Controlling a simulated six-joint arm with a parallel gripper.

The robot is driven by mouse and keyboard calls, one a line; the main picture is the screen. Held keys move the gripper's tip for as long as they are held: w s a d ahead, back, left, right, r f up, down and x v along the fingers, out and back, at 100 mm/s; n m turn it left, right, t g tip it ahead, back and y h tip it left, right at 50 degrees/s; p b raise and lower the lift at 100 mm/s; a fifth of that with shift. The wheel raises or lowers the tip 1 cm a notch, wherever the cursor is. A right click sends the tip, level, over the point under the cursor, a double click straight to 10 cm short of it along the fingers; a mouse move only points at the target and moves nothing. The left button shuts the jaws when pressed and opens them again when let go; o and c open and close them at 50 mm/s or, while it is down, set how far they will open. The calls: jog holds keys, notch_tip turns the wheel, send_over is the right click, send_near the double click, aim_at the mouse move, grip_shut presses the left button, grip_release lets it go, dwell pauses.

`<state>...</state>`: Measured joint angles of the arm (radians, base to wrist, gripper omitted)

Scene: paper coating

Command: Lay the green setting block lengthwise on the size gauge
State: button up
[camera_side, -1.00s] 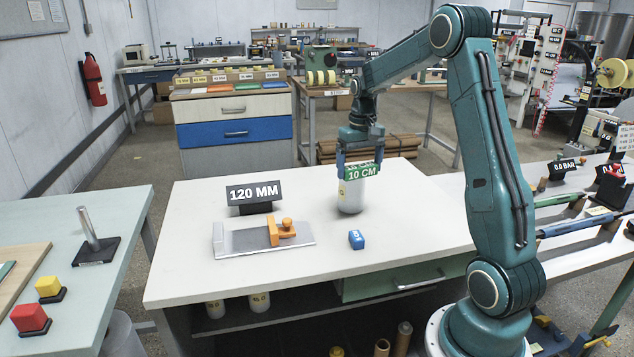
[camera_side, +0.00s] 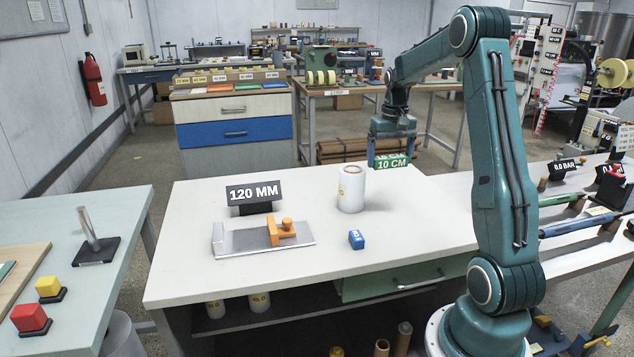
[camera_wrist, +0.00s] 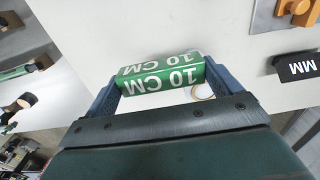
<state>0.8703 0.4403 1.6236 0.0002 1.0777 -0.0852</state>
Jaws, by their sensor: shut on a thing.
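The green setting block (camera_side: 391,162), marked 10 CM, is held up in my gripper (camera_side: 392,150), above and to the right of a white roll. In the wrist view the block (camera_wrist: 162,80) lies crosswise between the two blue fingers of my gripper (camera_wrist: 162,84), which are shut on its ends. The size gauge (camera_side: 262,240) is a flat grey metal plate on the white table, with an upright end stop at its left and an orange slider (camera_side: 282,233) on it. A dark sign reading 120 MM (camera_side: 253,192) stands behind the gauge.
The white roll (camera_side: 351,189) stands upright on the white table (camera_side: 400,232). A side table (camera_side: 130,220) with red and yellow blocks stands at left.

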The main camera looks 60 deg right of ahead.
send_over(383, 219)
notch_tip(383, 219, down, 13)
jog(key=shift+r, duration=0.15)
jog(key=shift+f, duration=2.1)
jog(key=shift+f, duration=0.15)
jog(key=o, duration=0.7)
jog(key=shift+o, duration=0.2)
notch_tip(383, 219, up, 12)
